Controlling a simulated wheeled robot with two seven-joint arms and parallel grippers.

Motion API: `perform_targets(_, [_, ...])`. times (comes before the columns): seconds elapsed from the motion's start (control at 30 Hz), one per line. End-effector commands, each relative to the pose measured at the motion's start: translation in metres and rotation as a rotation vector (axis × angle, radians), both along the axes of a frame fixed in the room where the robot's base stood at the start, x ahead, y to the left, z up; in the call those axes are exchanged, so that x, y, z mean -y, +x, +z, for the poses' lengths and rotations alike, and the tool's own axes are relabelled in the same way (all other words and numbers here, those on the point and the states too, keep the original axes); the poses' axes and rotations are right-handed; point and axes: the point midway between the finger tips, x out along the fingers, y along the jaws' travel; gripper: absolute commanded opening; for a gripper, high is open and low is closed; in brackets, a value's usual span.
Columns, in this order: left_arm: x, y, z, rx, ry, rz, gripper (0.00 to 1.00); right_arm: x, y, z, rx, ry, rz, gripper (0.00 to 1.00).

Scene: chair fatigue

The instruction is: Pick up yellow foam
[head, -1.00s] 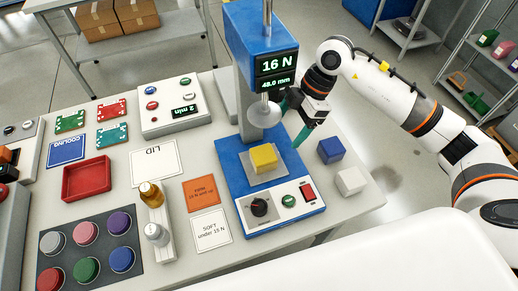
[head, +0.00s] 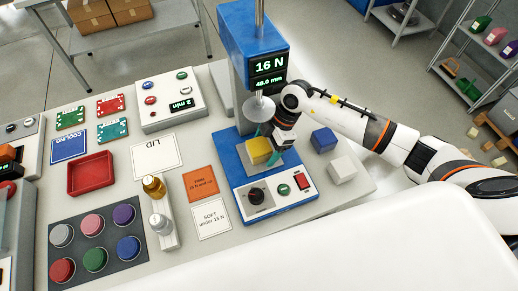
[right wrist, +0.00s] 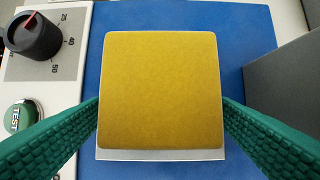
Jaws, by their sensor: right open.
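The yellow foam (head: 259,150) is a block on the grey plate of the blue press (head: 227,150), below its round presser. In the right wrist view the yellow foam (right wrist: 160,90) fills the middle. My right gripper (head: 270,146) is at the foam's right side in the head view. In the right wrist view its green fingers (right wrist: 160,125) stand open, one on each side of the foam's near part, with small gaps seeming to show. Part of the foam's right side is hidden by the gripper in the head view. My left gripper is not in view.
A blue cube (head: 323,139) and a white cube (head: 342,169) stand right of the press. An orange card (head: 201,184) and a white SOFT card (head: 212,218) lie left of it. The press display reads 16 N. A red tray (head: 90,174) is at the left.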

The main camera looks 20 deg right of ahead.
Motion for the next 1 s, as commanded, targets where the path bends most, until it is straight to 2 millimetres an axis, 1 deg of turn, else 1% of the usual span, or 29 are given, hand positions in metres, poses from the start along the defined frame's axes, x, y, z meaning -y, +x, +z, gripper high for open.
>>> perform_targets(0.17, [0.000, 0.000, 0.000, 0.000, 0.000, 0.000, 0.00, 0.000, 0.000, -0.001, 0.000, 0.000, 0.000, 0.80])
perform_targets(0.27, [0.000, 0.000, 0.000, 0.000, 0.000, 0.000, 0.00, 0.000, 0.000, -0.001, 0.000, 0.000, 0.000, 0.65])
perform_targets(0.4, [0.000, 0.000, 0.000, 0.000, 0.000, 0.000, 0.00, 0.000, 0.000, 0.000, 0.000, 0.000, 0.000, 0.42])
perform_targets(0.47, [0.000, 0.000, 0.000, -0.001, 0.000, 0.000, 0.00, 0.000, 0.000, 0.000, 0.000, 0.000, 0.000, 0.33])
perform_targets(0.77, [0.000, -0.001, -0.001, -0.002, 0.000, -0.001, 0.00, 0.000, 0.000, 0.001, 0.001, 0.000, 0.000, 0.32])
perform_targets(0.87, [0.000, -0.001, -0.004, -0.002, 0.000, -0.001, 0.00, 0.000, 0.001, 0.005, 0.002, 0.001, -0.001, 0.32])
perform_targets(1.0, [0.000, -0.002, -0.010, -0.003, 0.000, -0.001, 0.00, 0.001, 0.001, 0.018, 0.004, 0.000, 0.000, 0.32])
